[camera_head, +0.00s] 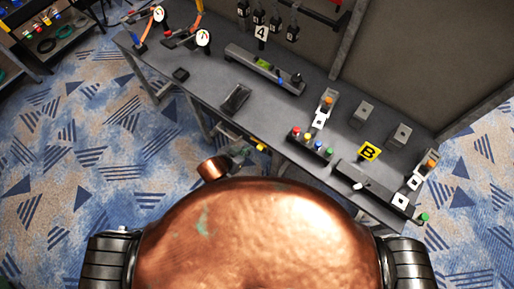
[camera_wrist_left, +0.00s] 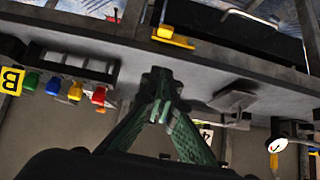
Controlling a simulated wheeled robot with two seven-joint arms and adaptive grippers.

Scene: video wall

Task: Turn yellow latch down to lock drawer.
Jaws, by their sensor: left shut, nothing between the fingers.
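The yellow latch (camera_wrist_left: 173,39) shows in the left wrist view as a short bar lying sideways, beside the dark drawer (camera_wrist_left: 240,35). In the head view the latch is a small yellow spot (camera_head: 261,147) under the front edge of the table. My left gripper (camera_wrist_left: 160,76) has its greenish fingers closed together with nothing between them. Its tips point toward the table edge, apart from the latch in the picture. In the head view the left gripper (camera_head: 240,154) is small and partly hidden below the table's front edge, just left of the latch. My right gripper is not in view.
The grey workbench (camera_head: 205,92) stands ahead. It carries a row of coloured buttons (camera_head: 311,144), a yellow B sign (camera_head: 369,152), a black pad (camera_head: 235,98) and gauges (camera_head: 203,38). A table leg (camera_head: 197,118) stands at the left. Carpet (camera_head: 90,150) is clear there.

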